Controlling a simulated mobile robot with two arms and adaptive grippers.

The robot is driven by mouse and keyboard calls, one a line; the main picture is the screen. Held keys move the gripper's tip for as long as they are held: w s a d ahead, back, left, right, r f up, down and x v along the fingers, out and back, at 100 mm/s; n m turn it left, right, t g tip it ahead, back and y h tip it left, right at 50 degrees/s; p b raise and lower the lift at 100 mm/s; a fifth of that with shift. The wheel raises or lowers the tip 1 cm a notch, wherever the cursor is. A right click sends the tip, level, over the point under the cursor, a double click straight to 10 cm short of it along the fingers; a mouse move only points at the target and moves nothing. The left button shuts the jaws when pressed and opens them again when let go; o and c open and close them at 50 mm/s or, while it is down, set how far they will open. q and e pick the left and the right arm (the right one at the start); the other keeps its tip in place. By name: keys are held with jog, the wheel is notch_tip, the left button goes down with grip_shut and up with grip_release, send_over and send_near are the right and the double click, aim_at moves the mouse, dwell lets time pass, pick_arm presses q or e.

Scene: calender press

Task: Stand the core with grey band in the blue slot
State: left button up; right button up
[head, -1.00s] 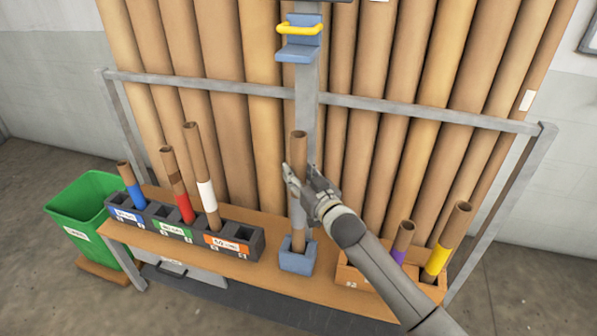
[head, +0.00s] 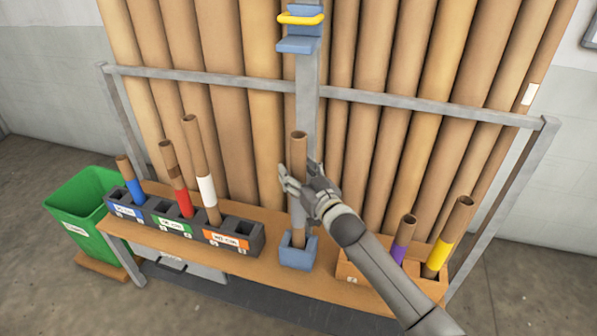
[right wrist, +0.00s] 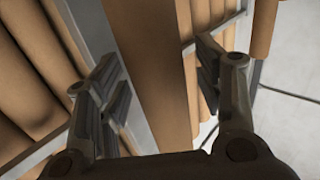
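A plain brown core (head: 299,147) stands upright in the blue holder (head: 297,252) at the foot of the grey post. A greyish stretch, seemingly its grey band (head: 298,217), shows low on it. My right gripper (head: 300,180) is open around the core, one finger on each side. In the right wrist view, the core (right wrist: 160,75) runs between the spread fingers. The blue-labelled rack block (head: 125,212) is at the far left and has a core with a blue band (head: 136,190) standing in it. My left gripper is not in view.
Green-labelled (head: 172,224) and orange-labelled (head: 232,238) blocks hold red-banded and white-banded cores. A wooden box (head: 348,273) at right holds purple-banded and yellow-banded cores. A blue slide with a yellow handle (head: 300,19) is above on the post. A green bin (head: 80,215) stands left.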

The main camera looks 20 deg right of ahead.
jog(key=s, duration=0.2)
jog(key=s+d, duration=0.1)
jog(key=s, duration=0.4)
jog(key=shift+s+d, duration=0.25)
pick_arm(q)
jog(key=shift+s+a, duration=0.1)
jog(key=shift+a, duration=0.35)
pick_arm(e)
jog(key=shift+s, duration=0.2)
